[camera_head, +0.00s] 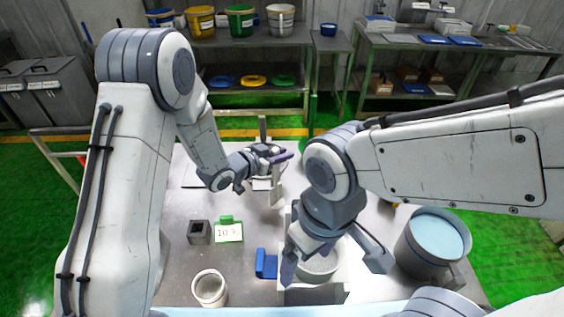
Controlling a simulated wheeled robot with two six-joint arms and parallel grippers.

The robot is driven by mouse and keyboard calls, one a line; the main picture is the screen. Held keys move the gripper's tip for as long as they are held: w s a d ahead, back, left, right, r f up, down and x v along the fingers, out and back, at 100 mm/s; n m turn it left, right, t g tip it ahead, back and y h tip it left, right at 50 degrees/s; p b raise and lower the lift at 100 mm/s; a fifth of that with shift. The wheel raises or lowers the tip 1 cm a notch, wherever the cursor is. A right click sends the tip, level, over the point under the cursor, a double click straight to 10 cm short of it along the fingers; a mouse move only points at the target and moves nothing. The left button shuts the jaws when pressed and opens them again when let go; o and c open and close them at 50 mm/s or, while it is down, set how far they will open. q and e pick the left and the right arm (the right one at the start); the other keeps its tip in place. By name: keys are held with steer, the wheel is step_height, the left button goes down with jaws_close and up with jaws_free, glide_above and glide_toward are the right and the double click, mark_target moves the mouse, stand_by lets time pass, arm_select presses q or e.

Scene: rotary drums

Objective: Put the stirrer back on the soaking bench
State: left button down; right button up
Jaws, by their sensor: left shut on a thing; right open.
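My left gripper (267,154) is shut on the stirrer, a grey upright paddle. The stirrer's handle end (262,128) sticks up above the fingers, and its broad lower part (277,192) hangs below them over the grey metal table. Whether its lower end touches anything is unclear. My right gripper (332,262) is open, its fingers spread above a round pale vessel (320,268) in a grey holder. The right wrist hides part of that vessel. I cannot tell which surface is the soaking bench.
A bucket of light blue liquid (437,240) stands at right. A white cup (209,288), a grey square block (199,231), a green-framed card (229,231) and a blue block (266,263) are on the table (185,265). A back bench (225,42) holds several buckets.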

mark_target(276, 179)
arm_select(q)
step_height(276, 179, down, 4)
steer(key=shift+f+p, duration=0.1)
steer(key=shift+p, duration=0.4)
steer(key=shift+f, duration=0.2)
steer(key=c, duration=0.8)
jaws_free()
steer(key=shift+o, duration=0.2)
steer(key=shift+r, duration=0.1)
